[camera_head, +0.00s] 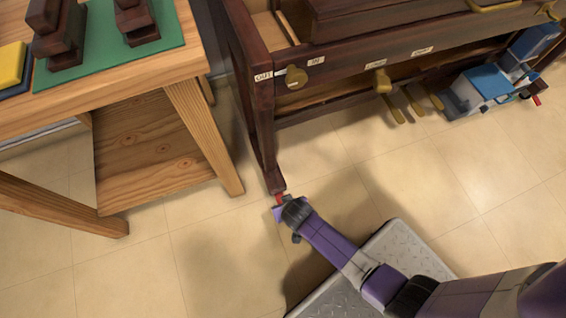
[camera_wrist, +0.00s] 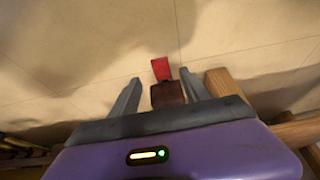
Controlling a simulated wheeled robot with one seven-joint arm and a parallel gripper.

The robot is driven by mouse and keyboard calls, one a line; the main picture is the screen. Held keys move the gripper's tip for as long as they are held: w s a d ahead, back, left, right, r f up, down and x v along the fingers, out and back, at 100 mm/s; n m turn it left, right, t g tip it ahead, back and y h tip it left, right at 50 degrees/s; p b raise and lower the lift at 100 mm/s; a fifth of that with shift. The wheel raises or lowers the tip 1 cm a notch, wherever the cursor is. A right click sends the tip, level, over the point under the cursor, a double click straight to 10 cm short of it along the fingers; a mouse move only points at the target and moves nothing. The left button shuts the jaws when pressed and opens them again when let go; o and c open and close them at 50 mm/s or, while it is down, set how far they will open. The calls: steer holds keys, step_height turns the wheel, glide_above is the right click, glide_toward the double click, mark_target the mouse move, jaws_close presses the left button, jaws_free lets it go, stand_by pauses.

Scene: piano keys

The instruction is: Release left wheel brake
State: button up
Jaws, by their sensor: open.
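The piano (camera_head: 330,90) is dark wood, and its left front leg (camera_head: 268,165) runs down to the floor. A small red brake lever (camera_head: 280,198) shows at the foot of that leg, partly hidden by my gripper (camera_head: 284,205). In the wrist view the red lever (camera_wrist: 161,69) sticks out beyond a dark brown block (camera_wrist: 168,95) at the leg's foot. My gripper (camera_wrist: 164,90) is open, with one finger on each side of the brown block. The red lever is just ahead of the fingertips. I cannot tell whether the fingers touch anything.
A wooden table (camera_head: 190,60) with a green mat (camera_head: 108,45) stands left of the piano, its leg (camera_head: 205,135) near my gripper. Brass pedals (camera_head: 410,103) and a blue-and-white machine (camera_head: 487,85) are at the right. The tiled floor (camera_head: 390,165) in front of the piano is largely clear.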

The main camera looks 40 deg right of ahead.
steer(key=b+x, duration=0.3)
steer(key=x, duration=0.3)
steer(key=shift+w+f, duration=0.2)
steer(key=shift+c, duration=0.4)
